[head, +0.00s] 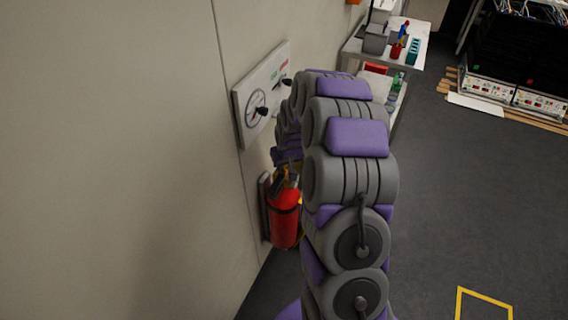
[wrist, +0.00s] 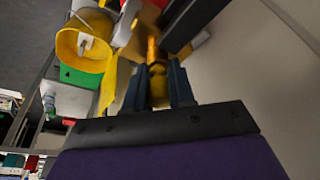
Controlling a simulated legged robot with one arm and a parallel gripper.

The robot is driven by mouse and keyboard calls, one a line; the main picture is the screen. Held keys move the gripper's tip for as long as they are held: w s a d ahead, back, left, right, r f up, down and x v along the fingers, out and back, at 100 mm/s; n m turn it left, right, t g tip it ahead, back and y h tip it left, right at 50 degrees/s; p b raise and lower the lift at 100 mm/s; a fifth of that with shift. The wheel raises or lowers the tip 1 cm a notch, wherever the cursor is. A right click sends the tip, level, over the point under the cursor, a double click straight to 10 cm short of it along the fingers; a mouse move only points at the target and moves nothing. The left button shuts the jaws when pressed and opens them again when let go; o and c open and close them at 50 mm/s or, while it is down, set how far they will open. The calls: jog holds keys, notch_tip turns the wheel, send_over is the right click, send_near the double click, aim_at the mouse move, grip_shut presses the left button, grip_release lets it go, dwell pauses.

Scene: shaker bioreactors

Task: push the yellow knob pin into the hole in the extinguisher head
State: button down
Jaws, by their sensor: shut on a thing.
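The red fire extinguisher (head: 284,222) stands upright against the wall in the head view, with a dark band around it. Its head (head: 286,182) is dark and partly hidden by my arm. In the wrist view my gripper (wrist: 158,88) is shut on the yellow knob pin (wrist: 157,75), one dark finger on each side. The pin's orange-yellow shaft points away from the fingers, toward the dark and brownish parts at the extinguisher head (wrist: 182,24). The hole does not show clearly, and I cannot tell whether the tip is in it.
A yellow round object (wrist: 68,45) and a green one (wrist: 80,78) show at left in the wrist view. A bench (head: 418,48) with bottles stands beyond.

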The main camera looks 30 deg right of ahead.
jog(key=shift+f, duration=0.15)
jog(key=c, duration=1.2)
grip_release()
jog(key=o, duration=0.3)
jog(key=shift+d+f, duration=0.1)
jog(key=shift+d, duration=0.05)
jog(key=shift+a, duration=0.2)
